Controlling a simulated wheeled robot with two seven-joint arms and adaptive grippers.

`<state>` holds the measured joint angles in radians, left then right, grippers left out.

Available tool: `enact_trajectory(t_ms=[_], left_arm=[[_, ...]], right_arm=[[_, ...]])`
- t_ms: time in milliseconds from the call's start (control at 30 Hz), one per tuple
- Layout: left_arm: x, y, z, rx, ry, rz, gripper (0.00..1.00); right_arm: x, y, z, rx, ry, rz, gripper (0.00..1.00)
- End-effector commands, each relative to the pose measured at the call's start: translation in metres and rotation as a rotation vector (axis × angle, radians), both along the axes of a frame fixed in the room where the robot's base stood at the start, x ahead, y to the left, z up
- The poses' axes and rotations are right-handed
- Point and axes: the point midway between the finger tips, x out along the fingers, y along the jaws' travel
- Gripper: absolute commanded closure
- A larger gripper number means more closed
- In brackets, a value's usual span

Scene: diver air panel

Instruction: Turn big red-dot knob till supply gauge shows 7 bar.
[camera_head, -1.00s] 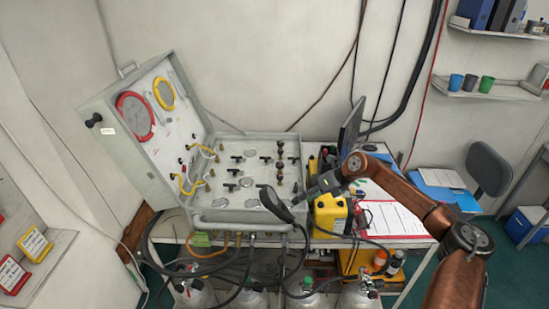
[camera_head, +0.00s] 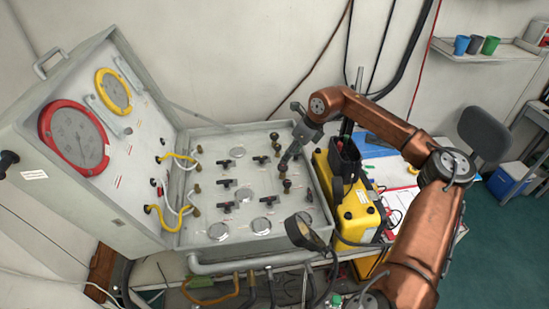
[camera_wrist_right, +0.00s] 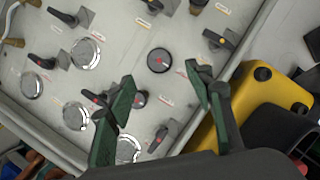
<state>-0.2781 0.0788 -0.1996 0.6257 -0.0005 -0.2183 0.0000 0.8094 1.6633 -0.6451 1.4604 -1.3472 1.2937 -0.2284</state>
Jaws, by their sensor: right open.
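My right gripper (camera_head: 287,163) is over the right part of the grey panel case (camera_head: 210,262). In the right wrist view the right gripper (camera_wrist_right: 162,76) is open, with its green fingers apart. A big round black knob with a red dot (camera_wrist_right: 159,60) shows between and just beyond the fingertips, apparently untouched. A smaller red-dot knob (camera_wrist_right: 140,98) is beside the left finger. Which is the supply gauge I cannot tell. My left gripper is not in view.
The open lid carries a red-rimmed gauge (camera_head: 75,138) and a yellow-rimmed gauge (camera_head: 113,90). Several T-handle valves (camera_head: 237,153) stand on the panel. A yellow box (camera_head: 357,212) stands close at the right. A black round-headed item (camera_head: 303,232) rises at the panel's front edge.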

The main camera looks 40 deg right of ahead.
Motion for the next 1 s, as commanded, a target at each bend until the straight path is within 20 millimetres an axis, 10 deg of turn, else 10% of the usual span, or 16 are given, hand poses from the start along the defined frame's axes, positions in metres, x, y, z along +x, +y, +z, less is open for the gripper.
enact_trajectory(t_ms=[300,700,1000], left_arm=[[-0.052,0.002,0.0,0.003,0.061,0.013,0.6],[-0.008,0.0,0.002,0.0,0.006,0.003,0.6],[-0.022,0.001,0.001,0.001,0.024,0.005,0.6]], right_arm=[[0.018,0.004,-0.044,0.003,0.005,-0.002,0.52],[0.03,0.009,-0.071,0.002,0.002,0.0,0.52],[0.03,0.009,-0.071,0.002,0.002,0.0,0.6]])
